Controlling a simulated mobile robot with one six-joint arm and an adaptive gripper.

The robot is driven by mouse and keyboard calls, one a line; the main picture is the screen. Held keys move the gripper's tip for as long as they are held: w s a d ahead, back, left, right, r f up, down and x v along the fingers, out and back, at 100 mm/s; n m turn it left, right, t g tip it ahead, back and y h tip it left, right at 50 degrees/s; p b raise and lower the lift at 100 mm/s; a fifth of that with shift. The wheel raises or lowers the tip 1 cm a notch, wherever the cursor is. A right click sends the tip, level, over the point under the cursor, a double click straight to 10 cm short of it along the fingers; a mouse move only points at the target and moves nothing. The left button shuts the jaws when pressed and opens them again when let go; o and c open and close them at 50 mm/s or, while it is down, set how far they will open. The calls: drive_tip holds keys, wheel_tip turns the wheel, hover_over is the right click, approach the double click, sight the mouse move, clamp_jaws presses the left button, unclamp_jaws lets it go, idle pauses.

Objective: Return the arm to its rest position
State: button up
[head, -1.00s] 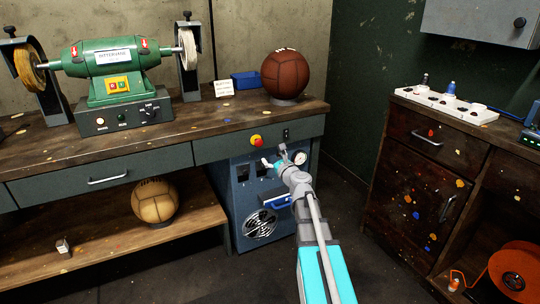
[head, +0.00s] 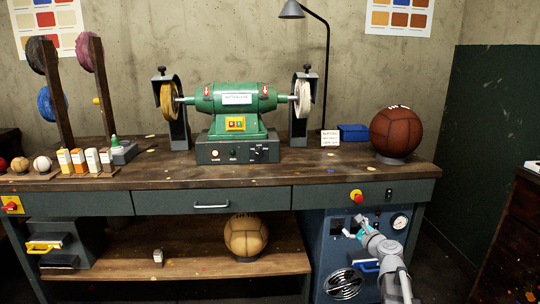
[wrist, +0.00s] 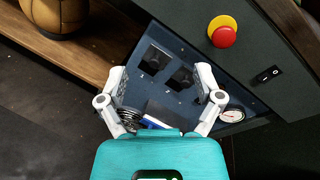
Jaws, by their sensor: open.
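My arm reaches up from the lower right of the head view, in front of the blue machine cabinet (head: 330,250) under the bench. My gripper (head: 360,224) is small there and points toward the cabinet front. In the wrist view my gripper (wrist: 160,78) shows its two light grey fingers spread wide apart with nothing between them. Behind the fingers is the cabinet's dark blue panel (wrist: 165,50) with black switches and a gauge (wrist: 231,114).
The bench (head: 290,172) holds a green grinder (head: 236,115) and a dark red ball (head: 396,132) on a stand. A tan ball (head: 245,236) sits on the lower shelf. A red button (wrist: 224,36) is on the bench front. Dark floor lies at left in the wrist view.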

drive_tip(key=s+a+f+n+g+y, duration=0.2)
drive_tip(key=s+a+f+n+g, duration=0.7)
drive_tip(key=a+n, duration=0.5)
drive_tip(key=s+d+f+n+g+h+p, duration=0.1)
drive_tip(key=s+f+n+g+h, duration=0.25)
drive_tip(key=s+n, duration=0.35)
drive_tip(key=s+f+n+g+h+p, duration=0.1)
drive_tip(key=s+f+n+g+h, duration=0.25)
drive_tip(key=s, duration=0.55)
wheel_tip(320, 180, up, 39)
drive_tip(key=n+p, duration=0.1)
drive_tip(key=p, duration=3.6)
drive_tip(key=shift+d+f+n+y, duration=0.15)
drive_tip(key=shift+d+n+y, duration=0.05)
drive_tip(key=shift+n+y, duration=0.2)
